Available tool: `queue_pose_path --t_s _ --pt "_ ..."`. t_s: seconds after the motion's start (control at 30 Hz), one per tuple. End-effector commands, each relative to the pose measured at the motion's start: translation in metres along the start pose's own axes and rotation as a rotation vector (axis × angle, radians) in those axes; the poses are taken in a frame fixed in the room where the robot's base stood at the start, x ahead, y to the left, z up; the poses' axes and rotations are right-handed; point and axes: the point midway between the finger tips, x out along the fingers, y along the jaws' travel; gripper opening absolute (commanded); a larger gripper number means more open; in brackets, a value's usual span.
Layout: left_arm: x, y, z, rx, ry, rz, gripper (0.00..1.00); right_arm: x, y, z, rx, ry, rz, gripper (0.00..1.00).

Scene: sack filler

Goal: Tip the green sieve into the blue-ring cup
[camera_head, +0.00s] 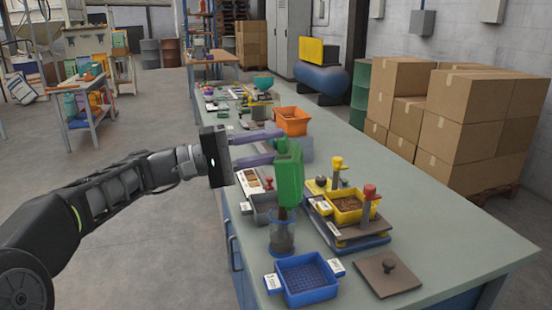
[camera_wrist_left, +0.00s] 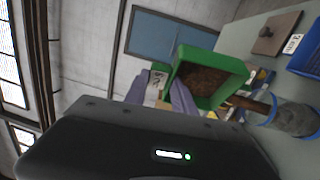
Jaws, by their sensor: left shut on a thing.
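My left gripper (camera_head: 266,149) has purple fingers and is shut on the green sieve (camera_head: 289,178), holding it above the table. The sieve is steeply tilted, and in the left wrist view the sieve (camera_wrist_left: 233,72) shows brown granular material (camera_wrist_left: 203,80) inside. A brown stream (camera_head: 283,213) runs from its low edge down to the blue-ring cup (camera_head: 282,241). The clear cup stands upright on the table directly below, with greyish-brown contents visible through its wall. The cup also shows in the left wrist view (camera_wrist_left: 295,118). My right gripper is not in view.
A blue sieve (camera_head: 306,279) stands right in front of the cup. A yellow sieve (camera_head: 347,207) with brown material sits on a stand to the right. A brown knobbed plate (camera_head: 388,275) lies at front right; the table's right side is clear.

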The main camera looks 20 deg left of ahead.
Motion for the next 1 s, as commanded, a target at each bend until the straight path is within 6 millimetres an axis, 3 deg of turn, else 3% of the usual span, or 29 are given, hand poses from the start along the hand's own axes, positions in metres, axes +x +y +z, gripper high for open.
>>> queue_pose_path --t_s 0.03,1.0 --pt "-0.003 -0.006 -0.001 -0.006 0.0 0.018 0.0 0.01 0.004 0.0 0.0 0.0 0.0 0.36" --pt "-0.039 -0.022 -0.016 -0.15 -0.001 0.362 0.0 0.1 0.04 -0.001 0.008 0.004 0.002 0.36"
